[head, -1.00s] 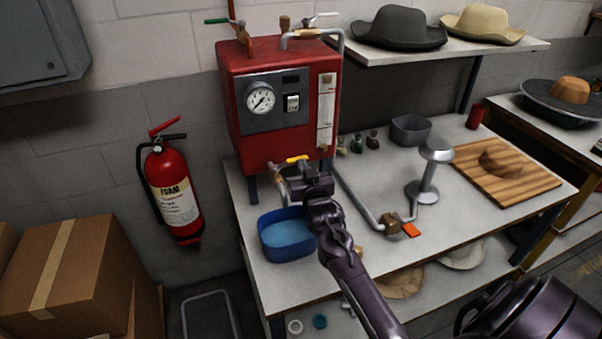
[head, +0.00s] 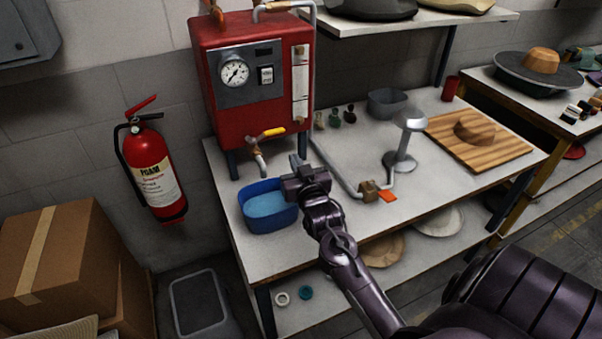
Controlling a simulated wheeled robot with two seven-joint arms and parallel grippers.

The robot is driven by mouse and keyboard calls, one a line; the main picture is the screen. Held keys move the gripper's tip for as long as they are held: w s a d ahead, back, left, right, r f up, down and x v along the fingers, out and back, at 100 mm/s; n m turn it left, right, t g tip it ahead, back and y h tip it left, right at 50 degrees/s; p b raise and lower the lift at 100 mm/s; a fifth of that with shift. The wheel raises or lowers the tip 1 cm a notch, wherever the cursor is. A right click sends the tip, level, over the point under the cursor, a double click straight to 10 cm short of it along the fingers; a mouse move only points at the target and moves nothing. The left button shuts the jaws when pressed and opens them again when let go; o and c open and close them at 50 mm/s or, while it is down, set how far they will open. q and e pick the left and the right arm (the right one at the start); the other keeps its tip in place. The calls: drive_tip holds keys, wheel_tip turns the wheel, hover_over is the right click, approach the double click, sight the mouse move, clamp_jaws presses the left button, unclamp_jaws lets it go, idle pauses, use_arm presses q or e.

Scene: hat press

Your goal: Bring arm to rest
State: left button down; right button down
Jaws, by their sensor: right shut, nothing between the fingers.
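My right arm comes in from the lower right in the head view. My right gripper (head: 296,163) is shut and empty. It is above the white worktable (head: 290,245), beside the right rim of the blue basin (head: 268,208), which holds light blue water. The red boiler (head: 250,85) stands behind it, and the yellow-handled tap (head: 262,136) on its front is up and left of the fingertips. A gap shows between the gripper and the tap. My left gripper is not in the picture.
A metal pipe with a brass valve (head: 369,190) and orange pedal runs right of my gripper. A steel stand (head: 405,140) and a wooden board (head: 478,146) with a brown hat block are farther right.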

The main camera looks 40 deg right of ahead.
drive_tip(key=s+a+f+n+g+y, duration=0.3)
drive_tip(key=s+a+f+g+y, duration=0.3)
drive_tip(key=s+a, duration=0.5)
drive_tip(key=s+a+f+n+g, duration=0.1)
drive_tip(key=s+a+f+g, duration=0.1)
drive_tip(key=s+a+g, duration=0.35)
drive_tip(key=s+a+f+n+g, duration=0.1)
drive_tip(key=s+a+n+g, duration=0.1)
drive_tip(key=s, duration=0.7)
wheel_tip(320, 180, down, 30)
drive_tip(key=s+g, duration=0.1)
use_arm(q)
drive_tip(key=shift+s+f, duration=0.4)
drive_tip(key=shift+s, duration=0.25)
use_arm(e)
drive_tip(key=s+d+f, duration=0.1)
drive_tip(key=s+f, duration=0.8)
drive_tip(key=s, duration=0.1)
drive_tip(key=s+d+f+g, duration=0.1)
drive_tip(key=s+d+f, duration=0.1)
drive_tip(key=s+f, duration=0.7)
drive_tip(key=shift+s+d+f, duration=0.25)
drive_tip(key=shift+s, duration=0.2)
